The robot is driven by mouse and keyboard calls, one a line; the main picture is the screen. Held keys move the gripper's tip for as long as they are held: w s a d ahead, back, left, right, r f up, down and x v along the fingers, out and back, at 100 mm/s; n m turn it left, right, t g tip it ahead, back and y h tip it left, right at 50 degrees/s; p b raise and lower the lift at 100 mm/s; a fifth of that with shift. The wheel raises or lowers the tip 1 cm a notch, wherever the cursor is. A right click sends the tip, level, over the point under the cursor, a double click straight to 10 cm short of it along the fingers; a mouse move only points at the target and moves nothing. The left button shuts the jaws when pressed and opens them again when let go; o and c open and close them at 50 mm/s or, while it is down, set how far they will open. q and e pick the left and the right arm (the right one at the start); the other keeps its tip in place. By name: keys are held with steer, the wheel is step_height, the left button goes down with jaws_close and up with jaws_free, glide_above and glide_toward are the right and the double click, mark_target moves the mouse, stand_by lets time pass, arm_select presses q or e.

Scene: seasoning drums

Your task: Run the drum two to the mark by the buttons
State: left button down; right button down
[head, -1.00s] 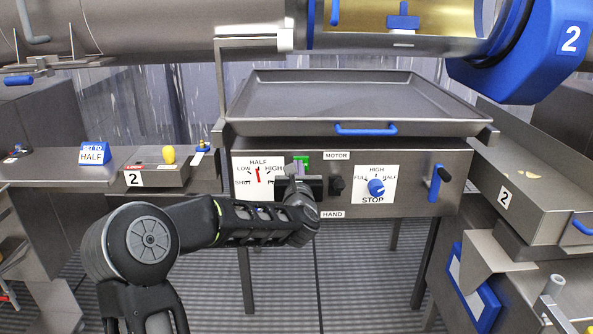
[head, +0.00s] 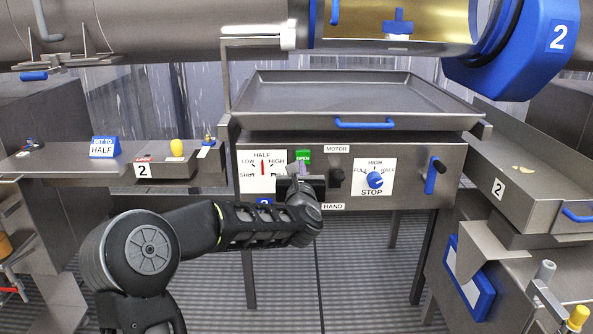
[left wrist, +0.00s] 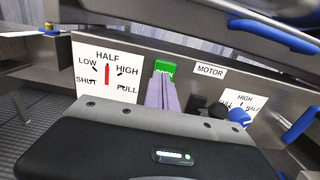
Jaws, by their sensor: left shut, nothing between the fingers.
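Drum two (head: 395,22) lies across the top, its blue end ring (head: 520,50) marked 2. On the panel below, the white dial (head: 262,170) reads LOW, HALF, HIGH, with its red needle upright at HALF. The green OPEN button (head: 303,156) sits right of the dial and shows in the left wrist view (left wrist: 166,67). My left gripper (head: 303,170) is shut and empty, just below the button; in the left wrist view its fingertips (left wrist: 163,72) overlap the button's lower edge. Contact cannot be told. My right gripper is out of view.
A grey tray (head: 350,95) with a blue handle lies above the panel. A blue SET TO HALF sign (head: 104,147) and a box with a yellow knob (head: 177,147) stand on the left counter. A trough marked 2 (head: 530,185) is at right.

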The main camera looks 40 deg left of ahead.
arm_select(q)
steer(key=v, duration=0.8)
steer(key=shift+s+d+f, duration=0.15)
steer(key=shift+d+f, duration=0.05)
steer(key=shift+d, duration=0.05)
stand_by(1.4)
